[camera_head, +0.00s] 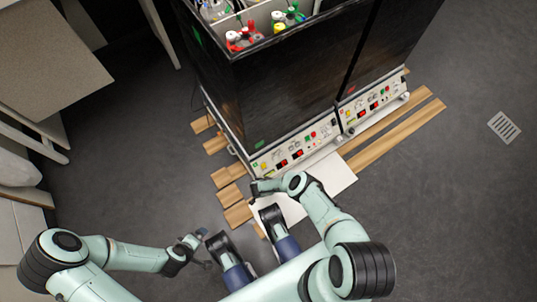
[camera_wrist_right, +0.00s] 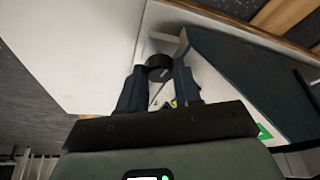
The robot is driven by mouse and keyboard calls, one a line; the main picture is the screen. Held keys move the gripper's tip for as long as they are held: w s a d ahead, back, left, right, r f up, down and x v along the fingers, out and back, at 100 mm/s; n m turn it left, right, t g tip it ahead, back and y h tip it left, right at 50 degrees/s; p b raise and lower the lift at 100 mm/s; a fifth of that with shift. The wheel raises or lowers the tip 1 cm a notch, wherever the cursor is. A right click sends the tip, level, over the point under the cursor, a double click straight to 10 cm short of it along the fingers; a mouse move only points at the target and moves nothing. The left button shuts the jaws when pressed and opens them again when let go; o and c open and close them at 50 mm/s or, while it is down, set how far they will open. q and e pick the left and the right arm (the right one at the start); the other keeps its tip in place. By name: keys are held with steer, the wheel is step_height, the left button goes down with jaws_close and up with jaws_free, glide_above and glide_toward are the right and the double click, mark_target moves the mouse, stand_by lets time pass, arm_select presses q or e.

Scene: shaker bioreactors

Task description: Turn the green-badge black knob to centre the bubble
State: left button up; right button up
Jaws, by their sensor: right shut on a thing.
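The black knob (camera_wrist_right: 160,66) shows in the right wrist view between the fingertips of my right gripper (camera_wrist_right: 158,76), under the machine's pale edge. The gripper is shut on it. In the head view my right gripper (camera_head: 256,187) is at the lower left front corner of the left shaker cabinet (camera_head: 280,95); the knob is hidden there. My left gripper (camera_head: 199,236) hangs over the floor, away from the cabinet, its fingers too small to read. I cannot make out the bubble.
The cabinet's control panel (camera_head: 296,146) is just above the right gripper. A second control panel (camera_head: 372,102) is to its right. Wooden planks (camera_head: 395,130) and a white board (camera_head: 336,174) lie on the floor. Floor at right is open.

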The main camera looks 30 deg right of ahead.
stand_by(0.4)
steer(key=o, duration=1)
steer(key=shift+o, duration=0.2)
steer(key=shift+w, duration=0.1)
